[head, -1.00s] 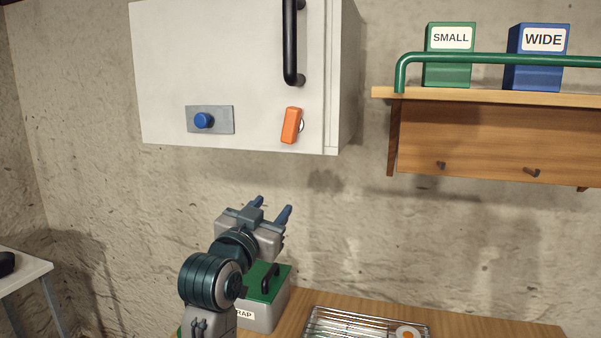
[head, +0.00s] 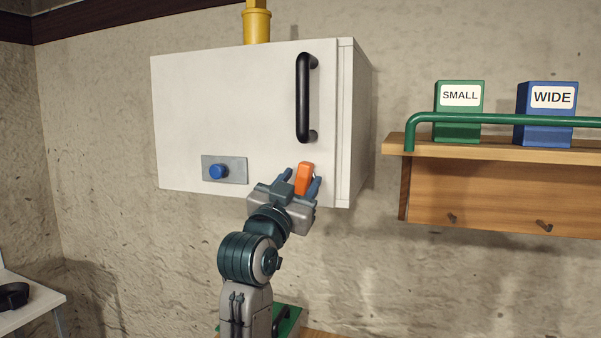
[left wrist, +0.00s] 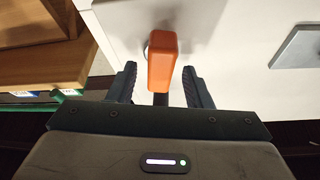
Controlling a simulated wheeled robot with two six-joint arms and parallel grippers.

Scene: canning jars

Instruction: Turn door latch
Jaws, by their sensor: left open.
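The orange door latch (head: 304,178) is on the lower right of the white cabinet door (head: 230,110), below the black handle (head: 304,98). It stands nearly upright, tilted slightly. My left gripper (head: 301,186) is open at the latch, with one blue finger on each side of it. In the left wrist view the latch (left wrist: 161,62) is between the two open fingers (left wrist: 160,88), with a gap visible on both sides. The lower part of the latch is partly hidden by the gripper in the head view. My right gripper is not in view.
A blue knob (head: 218,172) on a grey plate is left of my gripper. A wooden shelf (head: 500,149) with a green rail (head: 500,119), a green SMALL box (head: 459,112) and a blue WIDE box (head: 546,114) is at the right. A yellow pipe (head: 257,25) rises above the cabinet.

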